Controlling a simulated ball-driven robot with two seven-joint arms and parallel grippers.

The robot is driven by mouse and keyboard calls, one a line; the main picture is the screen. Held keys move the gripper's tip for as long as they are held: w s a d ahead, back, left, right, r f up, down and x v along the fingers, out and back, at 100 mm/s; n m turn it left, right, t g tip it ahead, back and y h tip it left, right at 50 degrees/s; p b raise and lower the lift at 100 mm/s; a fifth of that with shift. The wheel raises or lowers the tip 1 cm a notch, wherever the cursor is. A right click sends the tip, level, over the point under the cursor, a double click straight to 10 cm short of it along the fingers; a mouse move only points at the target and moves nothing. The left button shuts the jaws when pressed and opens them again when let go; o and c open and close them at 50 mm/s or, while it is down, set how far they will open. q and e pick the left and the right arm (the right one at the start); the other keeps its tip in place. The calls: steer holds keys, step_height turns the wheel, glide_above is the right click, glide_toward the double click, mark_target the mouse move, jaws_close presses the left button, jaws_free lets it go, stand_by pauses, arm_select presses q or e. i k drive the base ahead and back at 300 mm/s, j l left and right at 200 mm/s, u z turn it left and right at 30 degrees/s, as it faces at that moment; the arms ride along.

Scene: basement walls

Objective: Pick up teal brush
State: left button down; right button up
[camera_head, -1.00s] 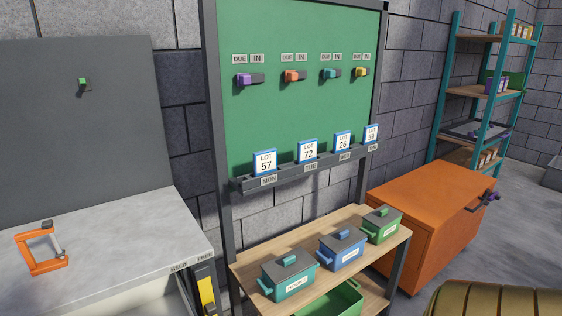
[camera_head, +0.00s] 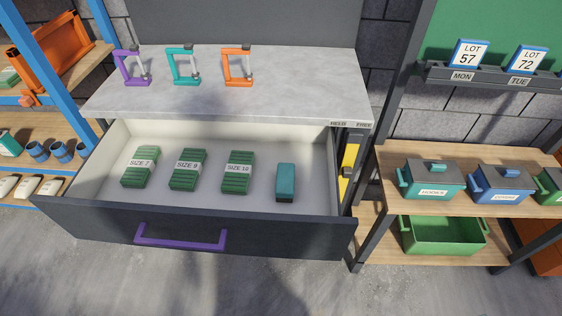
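A small teal block-shaped item (camera_head: 285,182), which looks like the teal brush, lies in the open drawer (camera_head: 200,228) of the grey-topped bench. It is at the right end of the drawer, to the right of several green boxes. Its bristles, if any, cannot be made out. Neither of my grippers shows in the head view.
Green boxes labelled SIZE 7 (camera_head: 141,167), SIZE 9 (camera_head: 188,169) and SIZE 10 (camera_head: 238,172) share the drawer. Purple, teal and orange clamps stand on the benchtop (camera_head: 290,85). A wooden shelf with lidded bins (camera_head: 432,180) stands right. Floor in front is clear.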

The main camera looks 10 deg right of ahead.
mark_target(283, 191)
steer(key=k+j, duration=0.15)
steer(key=j, duration=0.2)
steer(key=k+j, duration=0.1)
steer(key=j, duration=0.25)
steer(key=k+j, duration=0.15)
steer(key=j, duration=0.2)
steer(key=k+j+z, duration=0.1)
steer(key=j, duration=0.25)
